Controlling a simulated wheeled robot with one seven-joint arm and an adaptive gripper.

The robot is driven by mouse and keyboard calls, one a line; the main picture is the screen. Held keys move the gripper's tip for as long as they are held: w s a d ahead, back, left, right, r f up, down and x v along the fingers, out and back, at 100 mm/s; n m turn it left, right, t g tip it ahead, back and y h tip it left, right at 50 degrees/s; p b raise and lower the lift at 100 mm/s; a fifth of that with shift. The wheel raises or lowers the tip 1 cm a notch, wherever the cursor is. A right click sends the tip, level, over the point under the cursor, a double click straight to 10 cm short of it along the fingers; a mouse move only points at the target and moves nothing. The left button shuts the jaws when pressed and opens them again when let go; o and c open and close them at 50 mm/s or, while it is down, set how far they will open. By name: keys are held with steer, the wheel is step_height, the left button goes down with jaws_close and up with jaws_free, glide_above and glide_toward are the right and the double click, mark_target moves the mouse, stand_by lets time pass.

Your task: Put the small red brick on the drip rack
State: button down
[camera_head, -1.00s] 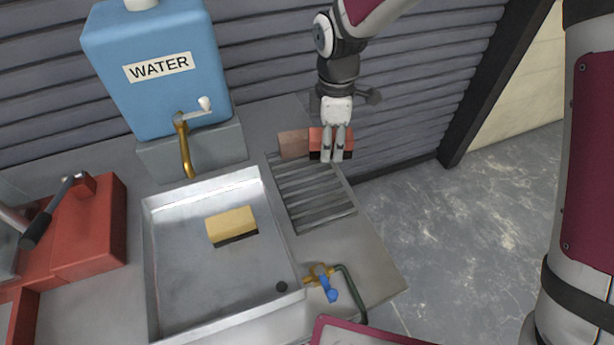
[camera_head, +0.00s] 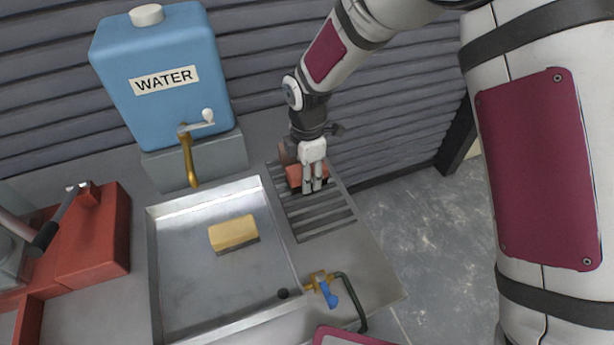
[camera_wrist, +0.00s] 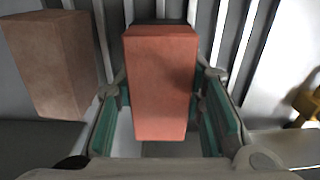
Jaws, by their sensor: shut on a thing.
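The small red brick (camera_head: 293,175) is in my gripper (camera_head: 314,188), over the back part of the drip rack (camera_head: 325,217). In the wrist view the red brick (camera_wrist: 160,85) sits between the two green-padded fingers, its long side running away from the camera. I cannot tell whether its underside touches the slats. A second, browner brick (camera_wrist: 52,62) stands to its left in the wrist view, apart from it. In the head view my gripper mostly hides that browner brick.
A metal basin (camera_head: 170,290) left of the rack holds a yellow sponge-like block (camera_head: 234,232). A blue water tank (camera_head: 160,80) with a brass tap (camera_head: 189,160) stands behind it. A brass valve with a blue handle (camera_head: 327,292) is in front of the rack. The rack's front slats are clear.

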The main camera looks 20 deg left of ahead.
steer(key=shift+f, duration=0.6)
steer(key=shift+f, duration=0.1)
steer(key=c, duration=1.1)
jaws_free()
steer(key=shift+f, duration=0.1)
steer(key=shift+o, duration=0.2)
step_height(320, 180, up, 12)
steer(key=shift+r+b, duration=0.2)
steer(key=shift+b, duration=0.5)
